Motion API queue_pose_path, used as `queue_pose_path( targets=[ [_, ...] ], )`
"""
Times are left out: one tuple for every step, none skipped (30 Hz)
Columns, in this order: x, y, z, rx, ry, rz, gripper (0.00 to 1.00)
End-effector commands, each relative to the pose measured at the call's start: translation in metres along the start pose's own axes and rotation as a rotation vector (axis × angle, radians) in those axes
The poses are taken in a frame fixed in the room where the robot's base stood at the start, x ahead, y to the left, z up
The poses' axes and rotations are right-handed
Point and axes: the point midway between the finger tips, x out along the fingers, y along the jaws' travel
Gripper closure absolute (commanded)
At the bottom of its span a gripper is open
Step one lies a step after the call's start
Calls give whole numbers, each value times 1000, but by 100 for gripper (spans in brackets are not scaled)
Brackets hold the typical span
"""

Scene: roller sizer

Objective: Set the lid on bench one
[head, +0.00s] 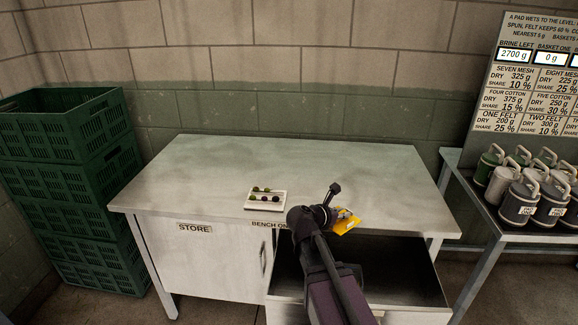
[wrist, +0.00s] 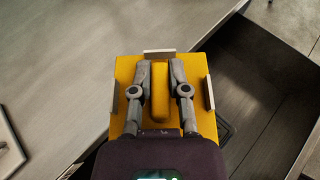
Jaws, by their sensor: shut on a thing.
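The yellow lid (wrist: 125,75) has a raised bar handle (wrist: 160,92) and grey metal tabs along its edges. My gripper (wrist: 160,68) is shut on that handle, one finger on each side. In the head view the lid (head: 346,224) shows partly behind my gripper (head: 330,212), over the front right of bench one (head: 215,165). In the wrist view the lid overlaps the bench's front edge and the open drawer beside it. Whether the lid touches the bench top cannot be told.
An open drawer (head: 405,283) juts from the bench front below the lid. A white tray (head: 252,207) of small round things lies on the bench. Green crates (head: 65,190) stand left; a side table (head: 510,232) with lidded canisters stands right. The bench's back is clear.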

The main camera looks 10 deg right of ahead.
Motion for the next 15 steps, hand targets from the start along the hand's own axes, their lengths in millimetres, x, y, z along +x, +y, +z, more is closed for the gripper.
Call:
queue_pose_path(
  targets=[
    [-2, -2, 1, 0, 0, 0, 100],
    [-2, -3, 1, 0, 0, -1, 100],
    [-2, -4, 1, 1, 0, -2, 100],
    [-1, -4, 1, 1, 0, -3, 100],
    [-1, -5, 1, 2, 0, -4, 100],
    [0, -6, 2, 2, 0, -6, 100],
    [1, -6, 2, 3, 0, -7, 100],
    [2, -7, 2, 3, 0, -8, 100],
    [2, -8, 3, 4, 0, -10, 100],
    [3, -8, 3, 4, 0, -11, 100],
    [4, -9, 3, 5, 0, -12, 100],
    [4, -9, 3, 5, 0, -13, 100],
    [5, -10, 4, 6, 0, -14, 100],
    [6, -10, 4, 6, 0, -15, 100],
    [6, -10, 4, 6, 0, -16, 100]
  ],
)
